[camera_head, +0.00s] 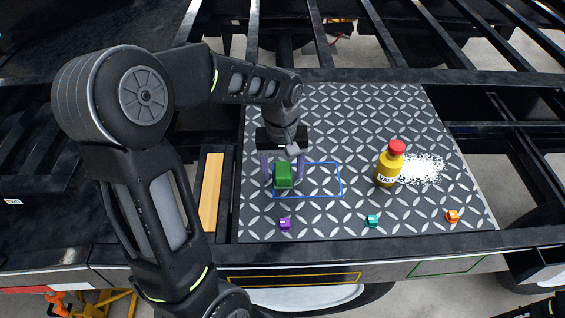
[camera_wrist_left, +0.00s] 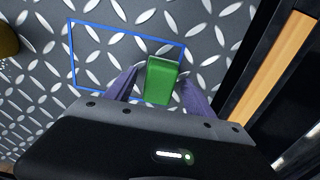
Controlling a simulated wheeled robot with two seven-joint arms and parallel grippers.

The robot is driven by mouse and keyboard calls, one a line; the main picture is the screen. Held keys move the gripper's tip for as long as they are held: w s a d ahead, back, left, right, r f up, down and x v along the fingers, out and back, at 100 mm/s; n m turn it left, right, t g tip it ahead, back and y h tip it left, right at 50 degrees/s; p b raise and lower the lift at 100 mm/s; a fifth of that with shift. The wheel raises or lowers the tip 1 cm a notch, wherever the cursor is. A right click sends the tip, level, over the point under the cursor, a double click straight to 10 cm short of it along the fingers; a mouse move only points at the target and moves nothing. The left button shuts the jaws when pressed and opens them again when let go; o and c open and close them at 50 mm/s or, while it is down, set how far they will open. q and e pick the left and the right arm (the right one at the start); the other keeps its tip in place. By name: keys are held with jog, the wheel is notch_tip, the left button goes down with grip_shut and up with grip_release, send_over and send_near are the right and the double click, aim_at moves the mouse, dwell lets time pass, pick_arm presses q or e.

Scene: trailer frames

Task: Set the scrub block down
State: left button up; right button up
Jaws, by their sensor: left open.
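The scrub block looks to be the green block (camera_head: 283,174), at the left end of a blue outlined rectangle (camera_head: 341,180) on the diamond-plate deck. My left gripper (camera_head: 283,172) is open around it, with one purple finger on each side. In the left wrist view the green block (camera_wrist_left: 161,80) stands between the spread fingers (camera_wrist_left: 158,88), with a visible gap on at least the right side. Its lower end is hidden behind the gripper body. I cannot tell whether the block lies wholly inside the blue outline (camera_wrist_left: 72,60). My right gripper is not in view.
A yellow bottle (camera_head: 387,168) with a red cap stands right of the outline, beside spilled white powder (camera_head: 424,168). Small purple (camera_head: 285,223), teal (camera_head: 372,221) and orange (camera_head: 452,216) pieces lie along the front edge. A wooden strip (camera_head: 211,191) lies left of the plate (camera_head: 350,110).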

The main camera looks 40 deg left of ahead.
aim_at(282, 169)
pick_arm(q)
notch_tip(282, 169, up, 12)
jog(key=shift+r+b, duration=0.15)
jog(key=shift+b, duration=0.15)
